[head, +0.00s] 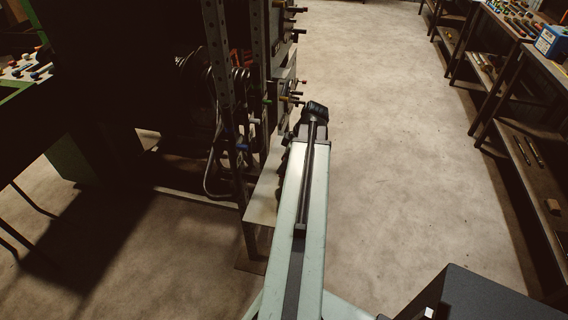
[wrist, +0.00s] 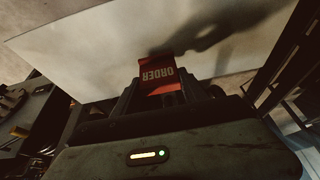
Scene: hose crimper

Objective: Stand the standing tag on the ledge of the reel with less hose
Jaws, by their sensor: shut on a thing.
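My gripper (wrist: 172,92) is shut on a red tag (wrist: 157,73) with the word ORDER, which reads upside down in the wrist view. The tag stands out past the fingers, in front of a broad pale surface (wrist: 90,45) with a dark shadow on it. I cannot tell whether the tag touches that surface. In the head view the dark end of my arm (head: 315,110) is beside the rack, and the tag is hidden there.
A dark metal rack (head: 216,40) with hanging hoses (head: 213,165) and protruding coloured-tipped rods stands left of my arm. A pale low shelf (head: 263,200) juts out beside the arm. Shelving (head: 520,130) with tools runs along the right. The concrete floor (head: 400,140) between is clear.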

